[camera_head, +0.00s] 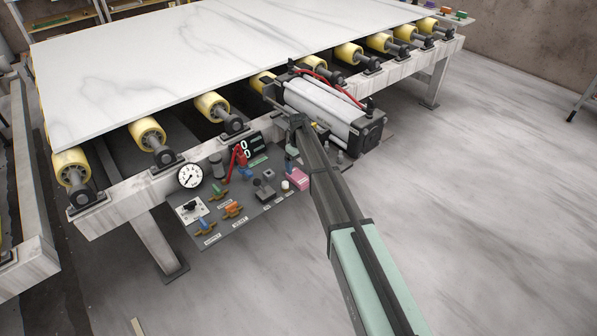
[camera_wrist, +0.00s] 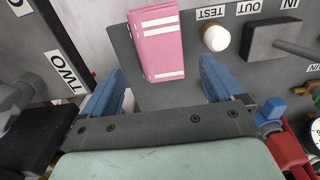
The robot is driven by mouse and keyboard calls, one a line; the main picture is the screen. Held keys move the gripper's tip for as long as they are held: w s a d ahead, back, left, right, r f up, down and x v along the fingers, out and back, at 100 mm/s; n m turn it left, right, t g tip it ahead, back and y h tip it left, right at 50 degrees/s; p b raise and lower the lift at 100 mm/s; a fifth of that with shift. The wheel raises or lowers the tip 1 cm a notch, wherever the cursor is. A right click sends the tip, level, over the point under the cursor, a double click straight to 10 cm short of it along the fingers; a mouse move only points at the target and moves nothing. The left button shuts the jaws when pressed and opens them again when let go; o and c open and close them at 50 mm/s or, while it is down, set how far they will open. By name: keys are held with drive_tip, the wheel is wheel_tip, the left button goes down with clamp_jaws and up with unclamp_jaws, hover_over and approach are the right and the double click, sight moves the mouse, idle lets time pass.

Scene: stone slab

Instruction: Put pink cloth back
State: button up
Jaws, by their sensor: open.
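The pink cloth (camera_head: 298,178) is a folded pink block with white stripes at the right edge of the grey control panel. It also shows in the wrist view (camera_wrist: 157,45), at the top centre and lying against the panel. My gripper (camera_wrist: 158,80) is open, with one blue finger on each side of the cloth's lower end in the picture. Nothing is visibly held between the fingers. In the head view my gripper (camera_head: 291,155) is mostly hidden by my arm, just above the cloth.
The panel (camera_head: 258,214) carries a gauge (camera_head: 190,175), coloured valves (camera_head: 232,210), a grey lever block (camera_wrist: 280,40) and a white TEST button (camera_wrist: 215,38) right beside the cloth. A roller table with a marble slab (camera_head: 200,55) stands behind. Open floor lies to the right.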

sight(299, 175)
wheel_tip(299, 175, up, 6)
drive_tip(key=s+d+f+m+g, duration=0.1)
drive_tip(key=s+d+f, duration=0.6)
drive_tip(key=s, duration=0.4)
drive_tip(key=s+d+f+m+g, duration=0.15)
drive_tip(key=s+d+f, duration=0.25)
drive_tip(key=s+f, duration=0.6)
drive_tip(key=s+d+f+m+g, duration=0.1)
drive_tip(key=s+d+f+m, duration=0.1)
drive_tip(key=s+d+f, duration=0.7)
drive_tip(key=s+d+f+m+g, duration=0.1)
drive_tip(key=s+d+m, duration=0.1)
drive_tip(key=s, duration=1.6)
drive_tip(key=s+d+f+m+g, duration=0.1)
drive_tip(key=s+d+m+g, duration=0.1)
drive_tip(key=s, duration=1.6)
drive_tip(key=shift+s+d+f, duration=0.35)
drive_tip(key=shift+d+f, duration=0.05)
drive_tip(key=shift+m, duration=0.25)
